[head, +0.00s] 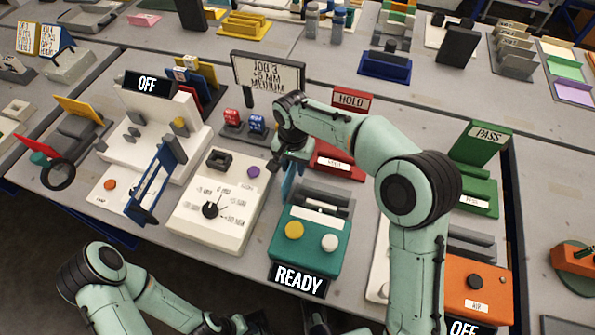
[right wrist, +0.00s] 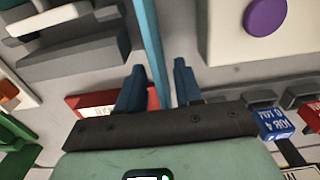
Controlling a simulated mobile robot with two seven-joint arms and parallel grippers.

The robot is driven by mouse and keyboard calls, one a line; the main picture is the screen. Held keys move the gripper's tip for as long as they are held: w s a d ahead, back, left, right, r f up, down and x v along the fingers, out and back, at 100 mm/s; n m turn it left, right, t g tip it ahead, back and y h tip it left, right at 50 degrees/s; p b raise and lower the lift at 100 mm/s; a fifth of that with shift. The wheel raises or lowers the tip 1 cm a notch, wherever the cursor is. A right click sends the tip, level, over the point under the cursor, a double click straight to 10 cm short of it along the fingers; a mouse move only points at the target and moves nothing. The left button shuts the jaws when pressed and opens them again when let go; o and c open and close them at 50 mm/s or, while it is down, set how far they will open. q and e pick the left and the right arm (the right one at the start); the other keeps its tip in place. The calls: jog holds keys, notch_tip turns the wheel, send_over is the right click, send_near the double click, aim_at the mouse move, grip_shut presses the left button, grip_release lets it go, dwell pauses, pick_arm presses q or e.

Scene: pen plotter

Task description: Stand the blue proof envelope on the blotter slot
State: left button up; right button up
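A thin light-blue piece, which looks like the blue proof envelope (right wrist: 150,38) seen edge-on, runs between the fingers of my right gripper (right wrist: 160,85) in the right wrist view. The fingers are apart, with a visible gap on the right finger's side; contact with the left finger is unclear. In the head view the right gripper (head: 280,160) is over the back left of the green READY box (head: 310,235), and part of the blue piece (head: 289,187) shows below it. I cannot pick out the blotter slot with certainty. My left arm is at the bottom left; its fingers are not clear.
A white dial panel (head: 240,190) with a purple button stands left of the READY box. A red HOLD stand (head: 352,102) is behind, a green PASS stand (head: 480,145) at right. An orange AIR box (head: 478,281) sits front right. A blue frame (head: 152,182) stands left.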

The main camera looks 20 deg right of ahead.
jog(key=shift+a+r, duration=0.1)
jog(key=shift+a, duration=0.05)
jog(key=shift+c, duration=0.9)
grip_shut()
